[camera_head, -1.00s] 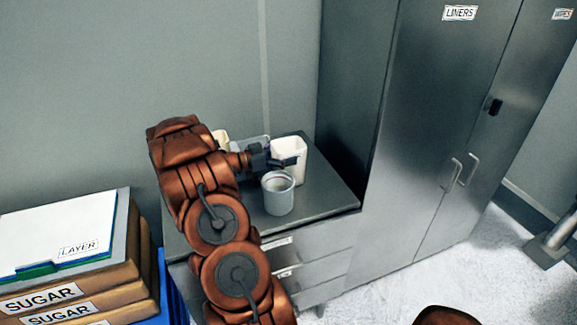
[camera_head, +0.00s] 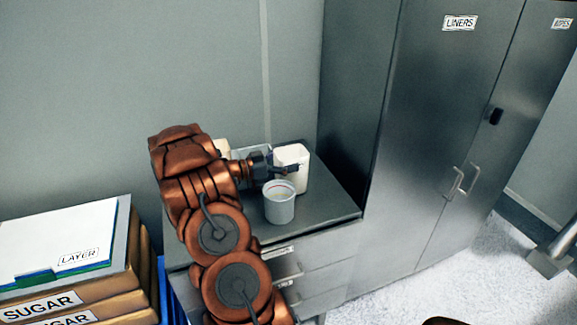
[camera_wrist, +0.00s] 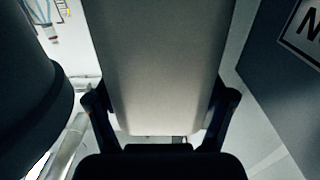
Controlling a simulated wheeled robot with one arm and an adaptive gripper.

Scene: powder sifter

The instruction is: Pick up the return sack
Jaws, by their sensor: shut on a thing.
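A pale, boxy, upright thing (camera_head: 293,153), which I take to be the return sack, stands on or just above the grey drawer unit's top. I cannot tell whether its base touches. I read no label on it. My gripper (camera_head: 277,167) reaches it from the left, its dark fingers against its side. In the wrist view, the pale body (camera_wrist: 165,60) fills the middle, and my gripper (camera_wrist: 160,108) has one dark finger on each side, shut on it. The far side of the sack is hidden.
A grey-white cup (camera_head: 279,207) stands just in front of the sack. A tall metal cabinet (camera_head: 435,130) rises close on the right. The drawer top (camera_head: 335,207) is bare at the right front. Sugar boxes (camera_head: 85,300) are stacked at left.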

